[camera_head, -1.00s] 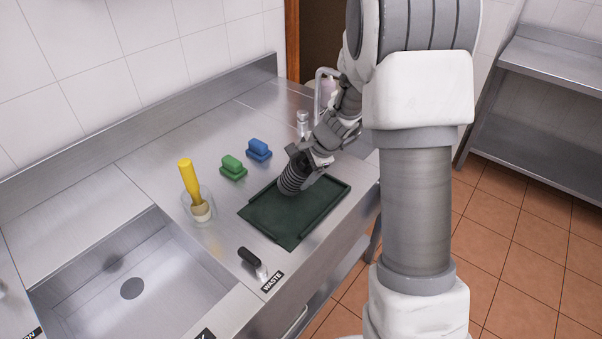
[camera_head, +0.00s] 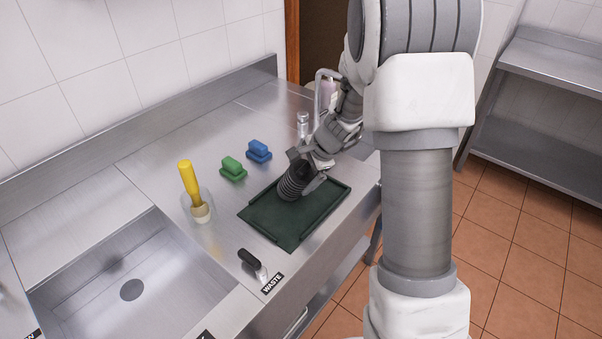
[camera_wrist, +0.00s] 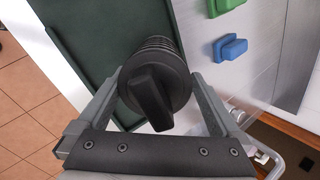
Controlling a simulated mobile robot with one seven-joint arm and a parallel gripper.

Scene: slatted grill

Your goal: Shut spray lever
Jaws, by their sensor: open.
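A dark ribbed cylinder (camera_head: 291,186) stands on the dark green tray (camera_head: 278,228) in the head view. In the wrist view the same cylinder (camera_wrist: 178,72) is seen end-on, with a black lever-like grip (camera_wrist: 150,98) across its face. I cannot tell for certain that this grip is the spray lever. My gripper (camera_wrist: 155,78) is open, with one finger on each side of the cylinder. Gaps or light contact at the fingers are hard to tell. In the head view my gripper (camera_head: 308,170) is at the cylinder's upper right.
A green block (camera_head: 233,168) and a blue block (camera_head: 259,151) lie behind the tray. A yellow-handled tool (camera_head: 190,180) stands in a clear cup to the left. A black-handled scraper (camera_head: 253,262) lies near the front edge. A sink (camera_head: 130,288) is at lower left.

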